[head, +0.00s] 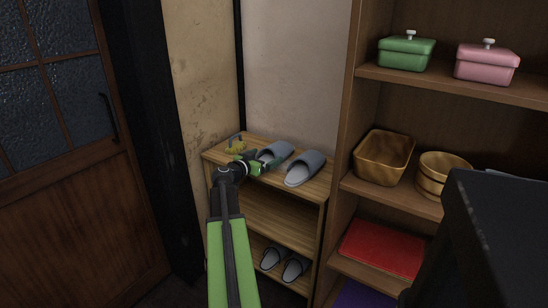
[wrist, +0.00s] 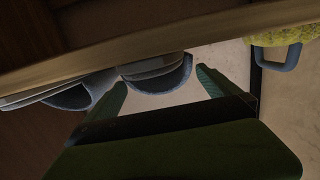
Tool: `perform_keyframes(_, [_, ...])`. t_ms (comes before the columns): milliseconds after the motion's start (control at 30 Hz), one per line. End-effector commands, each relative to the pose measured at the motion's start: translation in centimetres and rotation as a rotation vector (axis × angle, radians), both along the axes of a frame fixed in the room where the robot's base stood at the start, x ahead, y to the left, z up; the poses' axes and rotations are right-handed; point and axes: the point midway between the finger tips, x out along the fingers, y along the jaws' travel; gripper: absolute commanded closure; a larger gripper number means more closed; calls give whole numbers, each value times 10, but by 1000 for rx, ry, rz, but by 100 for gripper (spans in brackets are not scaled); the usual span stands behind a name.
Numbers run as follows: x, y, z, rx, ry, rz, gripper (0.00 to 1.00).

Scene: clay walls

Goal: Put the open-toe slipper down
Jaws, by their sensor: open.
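Two grey-blue slippers lie side by side on top of the small wooden shoe rack: the left slipper (head: 275,152) and the right slipper (head: 304,168). My gripper (head: 262,164) is at the left slipper, low over the rack top. In the wrist view my gripper (wrist: 163,88) has its green fingers apart, with the end of one slipper (wrist: 165,78) showing between them. The other slipper (wrist: 72,97) is outside the left finger. I cannot tell whether a finger touches the slipper. My arm partly hides the rack.
A yellow-green object (head: 236,146) stands at the rack's back left; its blue handle (wrist: 283,55) shows in the wrist view. Another pair of slippers (head: 283,263) is on the low shelf. A tall shelf (head: 343,150) with boxes and baskets stands close on the right, a door (head: 75,210) left.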

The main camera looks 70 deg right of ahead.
Motion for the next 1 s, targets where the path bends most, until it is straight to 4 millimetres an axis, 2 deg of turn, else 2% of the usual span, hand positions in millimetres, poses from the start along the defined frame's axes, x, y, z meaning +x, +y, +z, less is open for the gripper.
perform_keyframes(133, [-3, -13, -7, 0, 0, -2, 0])
perform_keyframes(333, [-10, -46, -14, 0, 0, -3, 0])
perform_keyframes(567, [-12, -48, -14, 0, 1, -1, 0])
perform_keyframes(933, [-12, -48, -14, 0, 0, -1, 47])
perform_keyframes(1000, [-12, -48, -14, 0, 0, -1, 49])
